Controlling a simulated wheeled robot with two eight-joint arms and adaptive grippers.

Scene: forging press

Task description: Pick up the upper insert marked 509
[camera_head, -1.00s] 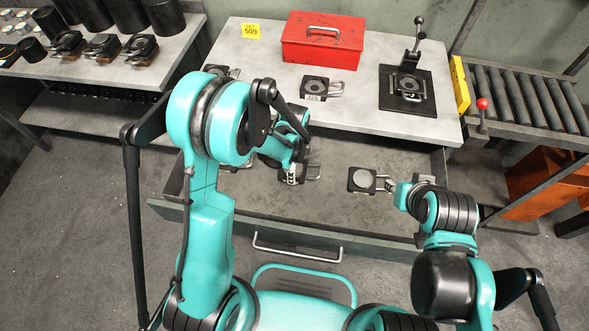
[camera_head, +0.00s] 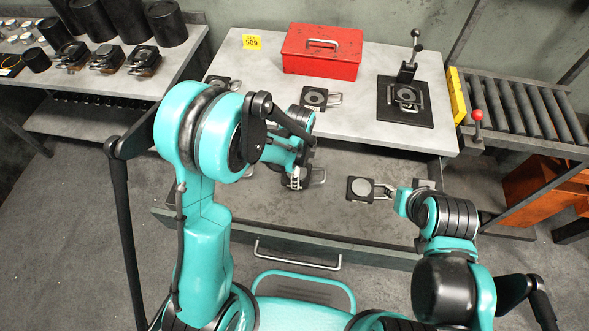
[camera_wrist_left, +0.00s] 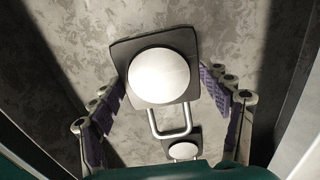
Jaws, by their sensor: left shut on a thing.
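My left gripper (camera_head: 298,178) is low over the open drawer. In the left wrist view its two purple-padded fingers (camera_wrist_left: 165,85) stand at opposite sides of a dark square insert (camera_wrist_left: 189,83) with a pale round face and a wire handle; they are shut on it. In the head view this insert (camera_head: 295,184) is partly hidden by my left gripper, and no number on it is readable. I cannot tell whether it touches the drawer floor. My right gripper (camera_head: 388,191) is at the handle of another insert (camera_head: 360,188) in the drawer; its fingers are too small to judge.
A second insert (camera_wrist_left: 182,147) lies close to the held one. On the grey table stand a yellow card reading 509 (camera_head: 251,42), a red toolbox (camera_head: 322,55), an insert (camera_head: 314,98) and a black lever fixture (camera_head: 405,100). A roller conveyor (camera_head: 525,108) is at right.

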